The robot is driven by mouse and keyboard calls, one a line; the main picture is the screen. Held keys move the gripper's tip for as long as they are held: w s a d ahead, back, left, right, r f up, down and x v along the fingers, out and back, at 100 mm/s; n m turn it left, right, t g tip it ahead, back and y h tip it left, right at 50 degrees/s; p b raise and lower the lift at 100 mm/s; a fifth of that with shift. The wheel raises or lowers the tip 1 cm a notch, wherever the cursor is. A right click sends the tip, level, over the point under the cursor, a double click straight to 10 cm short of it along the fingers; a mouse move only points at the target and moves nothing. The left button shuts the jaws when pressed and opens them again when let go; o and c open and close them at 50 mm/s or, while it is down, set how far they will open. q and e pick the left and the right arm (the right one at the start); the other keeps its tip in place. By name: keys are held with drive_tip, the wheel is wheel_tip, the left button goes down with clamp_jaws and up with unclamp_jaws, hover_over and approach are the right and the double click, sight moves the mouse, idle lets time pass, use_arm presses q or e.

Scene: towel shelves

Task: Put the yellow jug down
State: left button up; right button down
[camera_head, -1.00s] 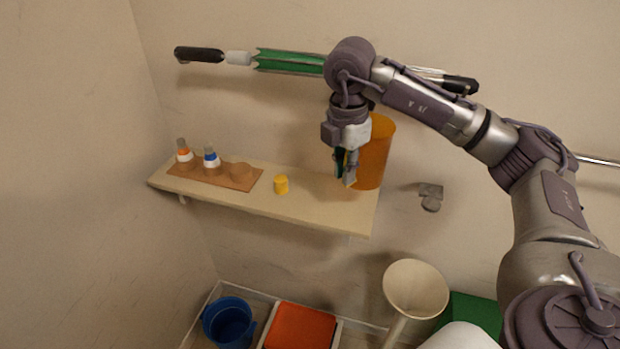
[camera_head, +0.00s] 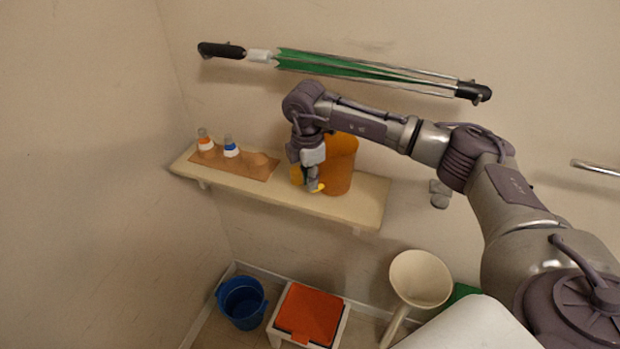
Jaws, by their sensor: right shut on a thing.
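The yellow jug (camera_head: 342,170) looks amber-orange and tall, and stands upright over the right part of the wall shelf (camera_head: 368,205). Its base is at the shelf top; I cannot tell whether it touches or hovers just above. My right gripper (camera_head: 313,184) points down at the jug's left side and is shut on it. The gripper hides part of the jug's left side. My left gripper is not in view.
A small yellow piece (camera_head: 296,175) shows just left of the gripper, partly hidden. Two bottles (camera_head: 231,148) stand on a brown board (camera_head: 236,168) at the shelf's left. A rack with green cloth (camera_head: 340,66) hangs above. Below are a blue bucket (camera_head: 242,304) and orange-lidded bin (camera_head: 308,314).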

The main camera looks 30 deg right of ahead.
drive_tip(key=shift+w+f, duration=0.1)
drive_tip(key=shift+f, duration=0.65)
drive_tip(key=shift+f, duration=0.2)
drive_tip(key=c, duration=1.2)
unclamp_jaws()
drive_tip(key=shift+r, duration=0.1)
